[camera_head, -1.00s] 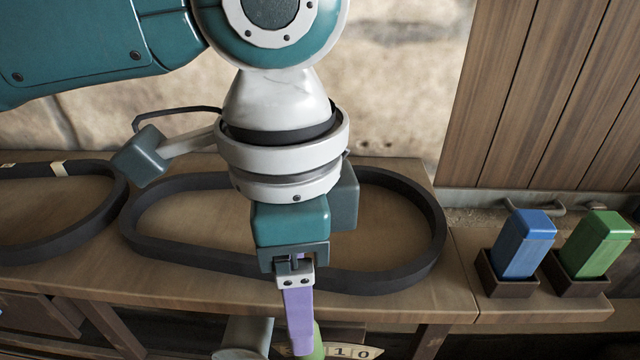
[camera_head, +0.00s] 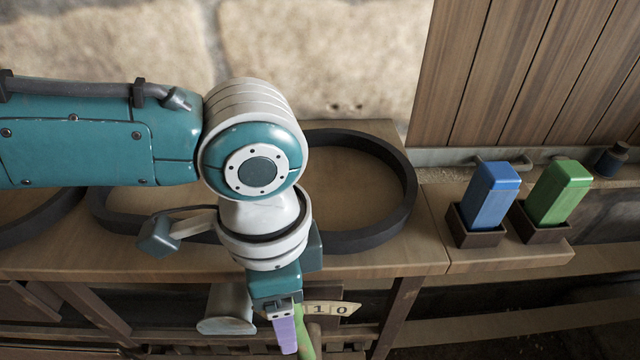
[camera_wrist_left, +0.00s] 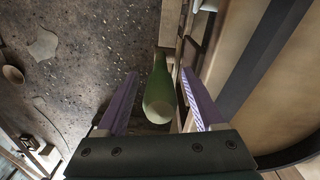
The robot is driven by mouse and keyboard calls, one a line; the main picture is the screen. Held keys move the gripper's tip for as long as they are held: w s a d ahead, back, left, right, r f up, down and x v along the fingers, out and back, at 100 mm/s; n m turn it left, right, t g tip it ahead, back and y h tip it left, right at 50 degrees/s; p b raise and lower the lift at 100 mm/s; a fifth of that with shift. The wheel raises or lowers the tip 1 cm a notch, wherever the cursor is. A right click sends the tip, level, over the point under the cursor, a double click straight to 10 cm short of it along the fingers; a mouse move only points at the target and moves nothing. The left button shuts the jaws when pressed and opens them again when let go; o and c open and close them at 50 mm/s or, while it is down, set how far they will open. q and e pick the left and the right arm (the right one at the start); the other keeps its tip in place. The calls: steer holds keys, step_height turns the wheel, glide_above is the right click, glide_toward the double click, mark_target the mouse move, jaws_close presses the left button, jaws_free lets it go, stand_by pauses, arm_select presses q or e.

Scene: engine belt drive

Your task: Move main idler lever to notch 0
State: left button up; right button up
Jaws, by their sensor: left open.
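The lever has a green handle (camera_head: 305,334), partly hidden behind my left gripper in the head view. In the left wrist view the rounded green handle (camera_wrist_left: 160,95) points toward the camera. A pale plate with the numbers 1 and 0 (camera_head: 332,308) sits beside the lever; I cannot tell which notch the lever is in. My left gripper (camera_head: 287,340) has purple fingers and reaches down in front of the bench. In the left wrist view its fingers (camera_wrist_left: 159,78) are open, one on each side of the green handle, with gaps visible. My right gripper is not in view.
Black belts (camera_head: 395,215) lie on the wooden bench (camera_head: 425,240) behind my arm. A blue block (camera_head: 490,195) and a green block (camera_head: 558,192) stand in dark holders at the right. A grey cylinder (camera_head: 226,312) is just left of the gripper.

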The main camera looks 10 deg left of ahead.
arm_select(q)
jaws_close()
stand_by(0.3)
stand_by(1.0)
